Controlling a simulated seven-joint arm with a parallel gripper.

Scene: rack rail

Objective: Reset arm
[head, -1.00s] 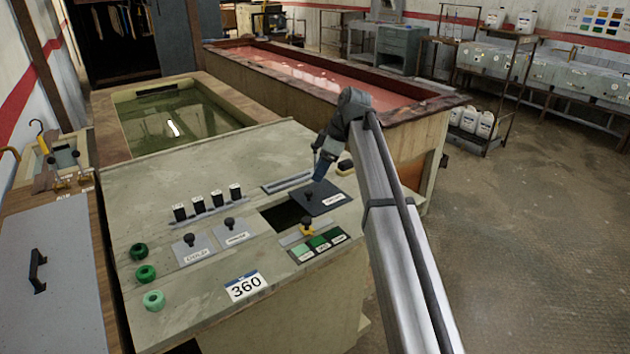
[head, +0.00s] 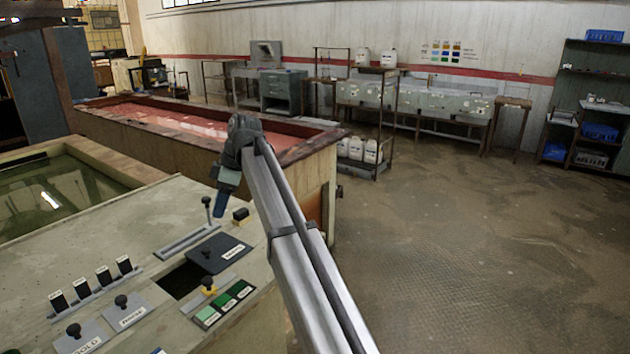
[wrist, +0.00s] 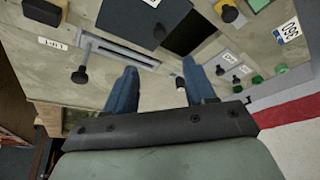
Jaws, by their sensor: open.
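My gripper (head: 222,200) hangs above the far right part of the pale control bench (head: 120,215), near the slotted rail (head: 188,241) and its upright lever (head: 207,208). In the wrist view my gripper (wrist: 155,92) shows two blue fingers spread apart with nothing between them. The rail (wrist: 120,53) lies beyond the left finger, with the black knob of its lever (wrist: 80,75) just left of that finger. A dark plate with a knob (head: 217,253) sits partly beside a dark square opening (head: 183,281).
Green swatches (head: 225,302) and a yellow-black knob (head: 209,286) are at the bench's right edge. Several black-topped pieces (head: 92,283) and knobbed lids (head: 122,307) stand left. A green-liquid tank (head: 50,195) and a red-liquid tank (head: 190,128) lie behind. Floor at right is clear.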

